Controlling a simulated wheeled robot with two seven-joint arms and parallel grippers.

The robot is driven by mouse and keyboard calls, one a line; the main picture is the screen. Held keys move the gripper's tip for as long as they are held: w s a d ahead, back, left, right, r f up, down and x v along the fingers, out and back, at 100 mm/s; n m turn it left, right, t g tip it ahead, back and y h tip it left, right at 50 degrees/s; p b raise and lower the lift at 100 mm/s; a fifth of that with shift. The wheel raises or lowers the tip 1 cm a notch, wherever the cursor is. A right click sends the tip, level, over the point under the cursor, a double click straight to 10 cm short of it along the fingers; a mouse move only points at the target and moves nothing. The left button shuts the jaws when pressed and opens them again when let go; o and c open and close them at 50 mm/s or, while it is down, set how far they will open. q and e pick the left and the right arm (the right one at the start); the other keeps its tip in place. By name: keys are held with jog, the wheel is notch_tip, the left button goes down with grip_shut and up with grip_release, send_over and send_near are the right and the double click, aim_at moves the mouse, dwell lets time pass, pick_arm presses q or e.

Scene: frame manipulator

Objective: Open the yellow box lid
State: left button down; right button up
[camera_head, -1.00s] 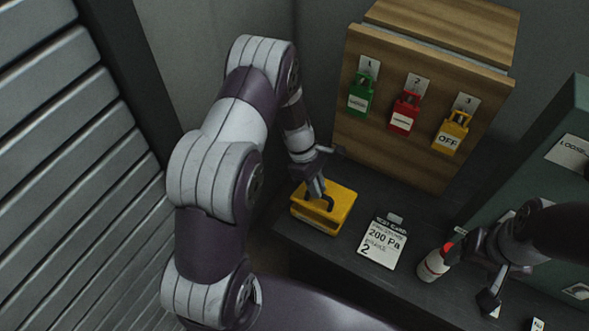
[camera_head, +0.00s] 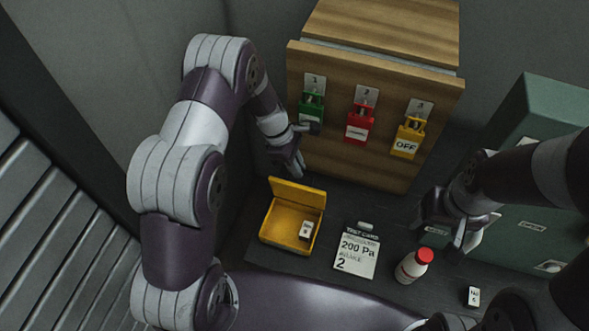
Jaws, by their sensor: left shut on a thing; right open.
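The yellow box (camera_head: 263,226) sits on the dark bench at centre left. Its lid (camera_head: 299,194) is swung up and stands tilted at the back edge, so the inside shows. A small pale labelled block (camera_head: 306,229) lies inside. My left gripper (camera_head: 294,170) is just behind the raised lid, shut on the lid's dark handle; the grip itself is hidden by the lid. My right gripper (camera_head: 462,236) is open and empty above the bench at the right, apart from the box.
A test card (camera_head: 356,256) reading 200 Pa stands right of the box. A white bottle with red cap (camera_head: 412,267) and a small tag (camera_head: 473,296) are further right. A wooden panel (camera_head: 340,160) with green, red and yellow locks is behind; a green cabinet (camera_head: 545,110) is at right.

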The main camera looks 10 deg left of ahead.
pick_arm(q)
jog(key=shift+w+d+f, duration=0.1)
jog(key=shift+w+f, duration=0.45)
jog(key=shift+f, duration=0.1)
jog(key=c, duration=1.1)
grip_release()
jog(key=shift+w+r, duration=0.15)
